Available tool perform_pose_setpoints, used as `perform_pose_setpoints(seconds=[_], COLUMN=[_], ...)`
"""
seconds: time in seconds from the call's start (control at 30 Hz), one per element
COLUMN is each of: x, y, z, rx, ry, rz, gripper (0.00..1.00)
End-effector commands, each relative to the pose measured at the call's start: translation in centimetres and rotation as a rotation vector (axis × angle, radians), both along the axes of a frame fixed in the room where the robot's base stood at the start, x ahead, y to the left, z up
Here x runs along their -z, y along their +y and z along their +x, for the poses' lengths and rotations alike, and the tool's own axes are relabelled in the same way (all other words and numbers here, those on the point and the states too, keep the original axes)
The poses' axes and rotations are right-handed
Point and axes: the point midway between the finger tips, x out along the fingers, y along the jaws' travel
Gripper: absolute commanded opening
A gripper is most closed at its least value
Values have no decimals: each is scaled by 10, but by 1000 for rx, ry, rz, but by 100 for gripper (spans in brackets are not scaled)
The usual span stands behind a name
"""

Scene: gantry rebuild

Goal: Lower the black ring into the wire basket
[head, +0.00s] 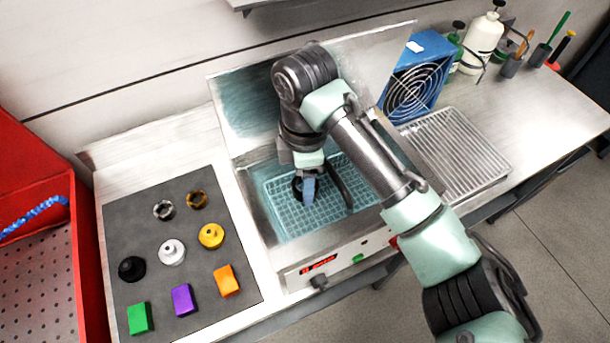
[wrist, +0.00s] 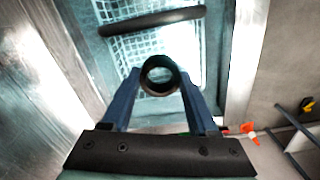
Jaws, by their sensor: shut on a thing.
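The black ring (wrist: 160,90) is a short, dark, hollow piece with an open hole. My gripper (wrist: 160,77) is shut on it, one blue finger on each side. In the head view my gripper (head: 307,189) points down over the wire basket (head: 290,222), with the ring (head: 297,187) partly hidden by a finger. The basket is a pale mesh inside a steel tank; its mesh (wrist: 130,48) shows beyond the ring in the wrist view. The gap between ring and basket floor cannot be told exactly.
A dark basket handle (head: 340,184) arches just right of my gripper; it crosses the top of the wrist view (wrist: 150,22). The tank's steel rim surrounds the basket. A grey mat (head: 190,260) with several coloured parts lies left. A ribbed tray (head: 455,150) and blue fan (head: 412,80) stand right.

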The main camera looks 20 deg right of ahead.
Motion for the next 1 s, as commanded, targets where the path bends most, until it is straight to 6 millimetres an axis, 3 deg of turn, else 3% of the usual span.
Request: perform_pose_setpoints(seconds=[0.7,1.0], x=[38,43], y=[0,0], z=[0,0], rx=[-1,-1], ry=[0,-1], rz=[1,1], gripper=[0,0])
